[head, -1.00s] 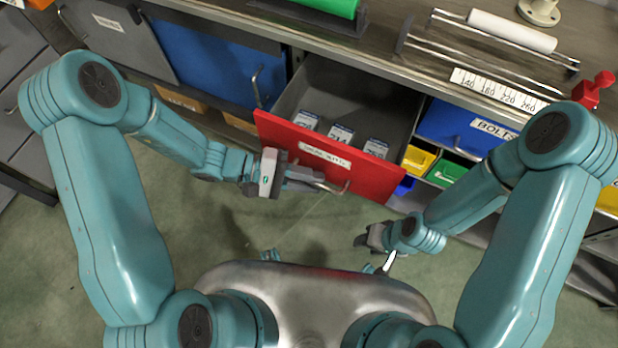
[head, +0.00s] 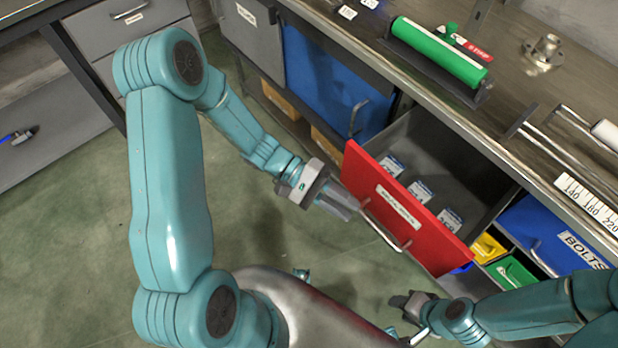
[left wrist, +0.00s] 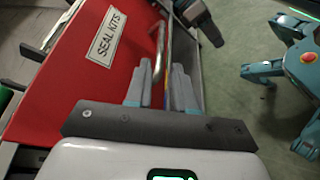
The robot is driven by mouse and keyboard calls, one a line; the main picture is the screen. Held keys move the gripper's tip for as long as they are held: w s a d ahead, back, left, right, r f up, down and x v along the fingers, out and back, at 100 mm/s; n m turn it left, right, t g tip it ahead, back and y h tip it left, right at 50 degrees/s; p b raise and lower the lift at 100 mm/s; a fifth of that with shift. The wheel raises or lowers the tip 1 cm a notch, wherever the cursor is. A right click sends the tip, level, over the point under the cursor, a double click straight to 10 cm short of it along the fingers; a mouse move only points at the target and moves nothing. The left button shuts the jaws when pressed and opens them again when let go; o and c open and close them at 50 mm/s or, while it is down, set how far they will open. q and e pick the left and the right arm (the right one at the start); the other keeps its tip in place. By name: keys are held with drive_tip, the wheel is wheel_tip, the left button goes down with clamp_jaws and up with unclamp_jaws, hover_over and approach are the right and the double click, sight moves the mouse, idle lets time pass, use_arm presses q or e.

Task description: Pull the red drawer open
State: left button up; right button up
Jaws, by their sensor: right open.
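The red drawer (head: 405,212) stands well out of the bench, its grey inside and several small labelled packs (head: 420,190) showing. Its front carries a "SEAL KITS" label and a metal bar handle (head: 383,230). The left wrist view shows the red front (left wrist: 85,70) and the handle (left wrist: 158,45) close by. My left gripper (head: 350,211) is at the left end of the handle. Its fingers (left wrist: 165,85) are apart, with a gap between them wider than the bar. My right gripper (head: 398,302) is open and empty, low in front of the drawer.
A blue drawer (head: 335,85) is left of the red one. Yellow (head: 488,247) and green (head: 515,272) bins and a blue BOLTS drawer (head: 545,235) are to its right. A green roll (head: 440,52) lies on the bench top. The floor (head: 265,225) in front is clear.

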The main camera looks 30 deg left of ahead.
use_arm(q)
drive_tip(key=v, duration=0.9)
